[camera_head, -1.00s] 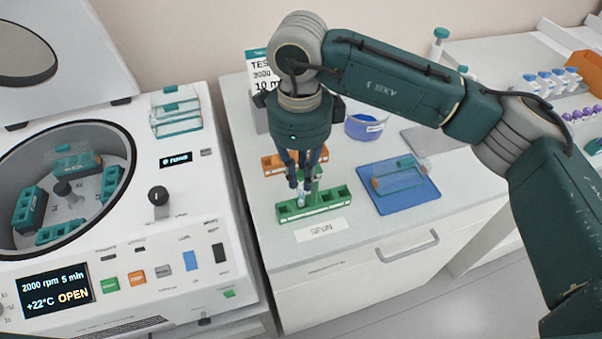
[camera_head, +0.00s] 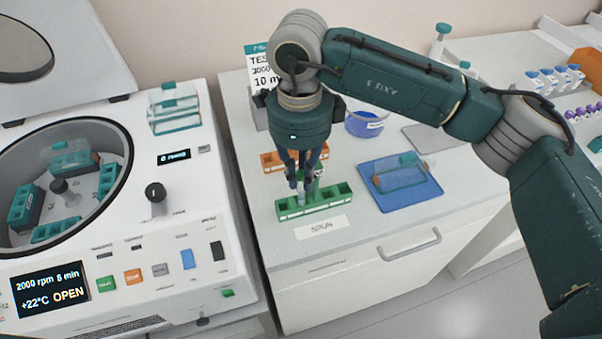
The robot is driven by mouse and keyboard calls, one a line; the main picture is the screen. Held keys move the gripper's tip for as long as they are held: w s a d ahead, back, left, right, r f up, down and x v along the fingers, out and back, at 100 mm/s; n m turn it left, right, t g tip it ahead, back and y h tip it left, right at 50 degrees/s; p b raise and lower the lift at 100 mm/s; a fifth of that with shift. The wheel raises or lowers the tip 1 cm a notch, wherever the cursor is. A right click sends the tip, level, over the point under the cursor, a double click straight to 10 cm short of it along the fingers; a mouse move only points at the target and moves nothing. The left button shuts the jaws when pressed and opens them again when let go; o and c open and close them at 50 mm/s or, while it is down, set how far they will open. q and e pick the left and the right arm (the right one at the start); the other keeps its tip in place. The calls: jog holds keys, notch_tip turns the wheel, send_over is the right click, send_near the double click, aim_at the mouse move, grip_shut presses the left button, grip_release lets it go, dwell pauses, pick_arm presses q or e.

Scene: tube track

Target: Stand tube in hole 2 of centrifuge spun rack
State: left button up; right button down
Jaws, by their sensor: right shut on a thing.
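The green rack (camera_head: 335,197) with a row of square holes stands on the counter behind a label reading SPUN (camera_head: 321,228). My right gripper (camera_head: 301,188) points down over the middle of this rack. Its fingers are shut on a tube (camera_head: 301,198), of which only a small pale part shows between the fingertips. The tube is at one of the rack's middle holes; I cannot tell how deep it sits. My left gripper is not in view.
An orange rack (camera_head: 269,162) stands just behind the green one. A blue tray (camera_head: 425,191) with a clear box lies to the right, a blue bowl (camera_head: 364,126) behind. The open centrifuge (camera_head: 184,235) stands at the left. The counter's front strip is clear.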

jog(key=c, duration=1.6)
grip_release()
jog(key=shift+c, duration=0.2)
notch_tip(320, 180, up, 12)
